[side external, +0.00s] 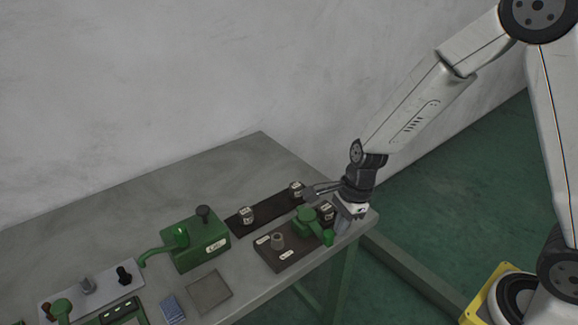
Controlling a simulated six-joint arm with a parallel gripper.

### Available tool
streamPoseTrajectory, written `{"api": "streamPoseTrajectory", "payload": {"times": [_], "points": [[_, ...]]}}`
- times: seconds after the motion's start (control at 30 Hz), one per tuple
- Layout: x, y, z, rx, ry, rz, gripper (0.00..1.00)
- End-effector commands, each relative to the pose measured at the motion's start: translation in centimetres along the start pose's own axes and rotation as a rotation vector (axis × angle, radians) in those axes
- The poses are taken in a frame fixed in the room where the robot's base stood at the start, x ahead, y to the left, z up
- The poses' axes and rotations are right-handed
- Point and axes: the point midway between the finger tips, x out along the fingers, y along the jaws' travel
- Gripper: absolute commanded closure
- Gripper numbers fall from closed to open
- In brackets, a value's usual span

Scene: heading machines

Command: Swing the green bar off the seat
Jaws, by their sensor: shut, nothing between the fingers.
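The green bar (314,225) is on a dark brown base plate (285,259) near the right end of the table. It has a round green part at its upper left, and its other end points toward the table's front right edge. A short grey cylinder (277,240) stands on the same plate, left of the bar and apart from it. I cannot tell for sure which part is the seat. My gripper (342,228) is shut and empty, pointing down just right of the bar's end. Whether it touches the bar is not clear. My wrist partly covers the plate's far right corner.
Behind the plate lies a dark strip (268,213) with labelled blocks. To the left are a green machine (195,240) with a curved handle, a grey square plate (209,292), a blue block (172,310) and a light panel with knobs (103,292). The table's back left is clear.

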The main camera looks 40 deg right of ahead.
Motion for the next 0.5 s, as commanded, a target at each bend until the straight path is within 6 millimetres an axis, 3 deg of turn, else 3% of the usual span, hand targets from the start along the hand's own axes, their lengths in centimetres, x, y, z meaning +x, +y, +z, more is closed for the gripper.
{"api": "streamPoseTrajectory", "payload": {"times": [0.27,0.5], "points": [[-0.1,0.0,-0.3,0.000,0.000,0.000,1.00],[-0.9,0.2,-2.0,0.003,0.000,-0.001,1.00]]}}
